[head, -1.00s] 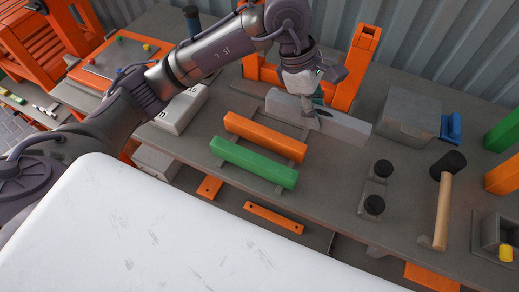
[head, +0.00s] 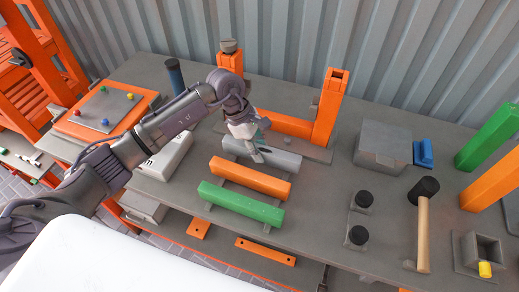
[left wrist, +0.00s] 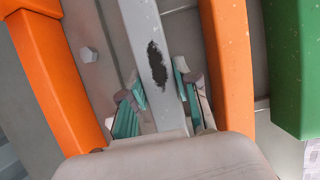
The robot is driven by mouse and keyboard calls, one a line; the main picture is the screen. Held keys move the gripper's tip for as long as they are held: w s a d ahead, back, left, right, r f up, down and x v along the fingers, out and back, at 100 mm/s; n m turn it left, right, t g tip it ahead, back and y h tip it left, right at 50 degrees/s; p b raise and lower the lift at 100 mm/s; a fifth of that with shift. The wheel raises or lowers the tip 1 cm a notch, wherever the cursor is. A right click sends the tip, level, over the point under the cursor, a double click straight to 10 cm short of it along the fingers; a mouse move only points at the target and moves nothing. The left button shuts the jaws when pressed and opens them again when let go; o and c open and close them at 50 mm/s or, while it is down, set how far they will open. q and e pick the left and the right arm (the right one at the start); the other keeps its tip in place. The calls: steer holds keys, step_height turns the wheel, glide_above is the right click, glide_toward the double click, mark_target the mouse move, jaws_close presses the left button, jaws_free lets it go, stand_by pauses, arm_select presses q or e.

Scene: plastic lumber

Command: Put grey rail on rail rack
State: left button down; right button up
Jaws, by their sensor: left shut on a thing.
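The grey rail (head: 280,158) lies parallel to the orange rail (head: 250,178) and the green rail (head: 240,204), on the wall side of the orange one. The low dark rail rack (head: 226,183) shows as crossbars under the rails. I cannot tell whether the grey rail rests on it or hovers just above. My left gripper (head: 255,151) is shut on the grey rail near its middle. In the left wrist view the teal-padded fingers (left wrist: 160,105) stand on either side of the grey rail (left wrist: 138,25), which has a dark worn patch. My right gripper is out of view.
An orange frame with two posts (head: 328,108) stands just behind the grey rail. A grey box (head: 383,147), black knobs (head: 363,199) and a mallet (head: 423,225) are to the right. A white case (head: 167,158) is left. A corrugated wall closes the back.

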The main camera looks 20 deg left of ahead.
arm_select(q)
steer(key=shift+f, duration=0.85)
steer(key=c, duration=1)
jaws_free()
steer(key=shift+o, duration=0.8)
steer(key=shift+r, duration=0.25)
steer(key=shift+w+a+r, duration=0.1)
steer(key=shift+a+r, duration=0.1)
steer(key=shift+r, duration=0.05)
steer(key=b+v, duration=0.3)
steer(key=v, duration=0.6)
steer(key=shift+a+r, duration=0.15)
steer(key=shift+r, duration=0.2)
steer(key=shift+a+r, duration=0.2)
steer(key=shift+r, duration=0.5)
